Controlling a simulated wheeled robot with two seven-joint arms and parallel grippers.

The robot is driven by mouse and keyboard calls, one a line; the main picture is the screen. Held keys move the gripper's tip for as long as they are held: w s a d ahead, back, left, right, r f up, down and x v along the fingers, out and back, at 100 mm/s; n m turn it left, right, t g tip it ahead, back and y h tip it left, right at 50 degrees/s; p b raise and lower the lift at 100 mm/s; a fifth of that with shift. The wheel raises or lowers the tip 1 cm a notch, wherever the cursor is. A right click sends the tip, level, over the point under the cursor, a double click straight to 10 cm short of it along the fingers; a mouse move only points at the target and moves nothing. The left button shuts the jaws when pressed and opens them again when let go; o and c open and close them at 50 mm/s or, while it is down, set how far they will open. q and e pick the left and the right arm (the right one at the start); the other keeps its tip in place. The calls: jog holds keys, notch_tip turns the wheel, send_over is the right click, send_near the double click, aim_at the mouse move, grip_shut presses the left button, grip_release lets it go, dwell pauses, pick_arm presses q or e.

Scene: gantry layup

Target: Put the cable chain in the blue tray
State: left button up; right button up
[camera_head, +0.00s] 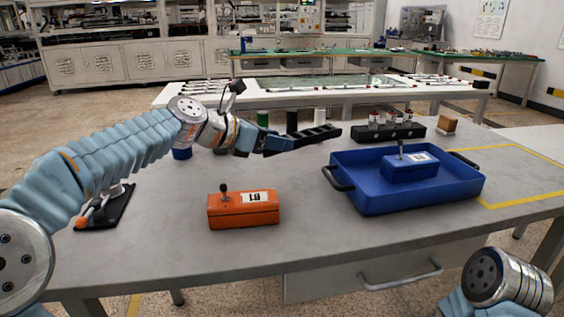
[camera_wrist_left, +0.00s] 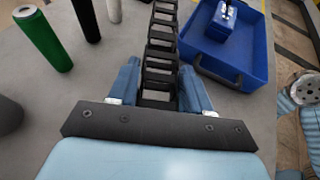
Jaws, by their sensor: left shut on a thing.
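The cable chain (camera_head: 314,136) is a black ladder-like strip. My left gripper (camera_head: 268,143) is shut on its near end, and the chain sticks out to the right, raised above the table. In the left wrist view the chain (camera_wrist_left: 162,38) runs forward from between the blue fingers of the left gripper (camera_wrist_left: 160,88). The blue tray (camera_head: 400,199) has black handles and stands right of the gripper. The chain's far tip is near the tray's back left corner. In the wrist view the tray (camera_wrist_left: 255,68) lies right of the chain. My right gripper is out of view.
An orange box (camera_head: 243,212) stands on the table left of the tray. A black rack (camera_head: 388,133) and a brown block (camera_head: 447,122) are behind the tray. Green (camera_wrist_left: 43,38) and black cylinders stand left of the chain.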

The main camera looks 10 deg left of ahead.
aim_at(277, 173)
pick_arm(q)
jog(key=w+f, duration=0.1)
jog(key=f, duration=0.1)
jog(key=w+f, duration=0.1)
jog(key=w, duration=0.1)
jog(key=shift+f, duration=0.4)
jog(key=shift+w+f+b, duration=0.15)
jog(key=shift+f+b, duration=0.2)
jog(key=shift+f, duration=0.6)
jog(key=shift+w+f+b, duration=0.15)
jog(key=shift+f+b, duration=0.15)
jog(key=shift+f, duration=0.6)
jog(key=shift+f, duration=0.1)
jog(key=o, duration=1.1)
jog(key=shift+o, duration=0.2)
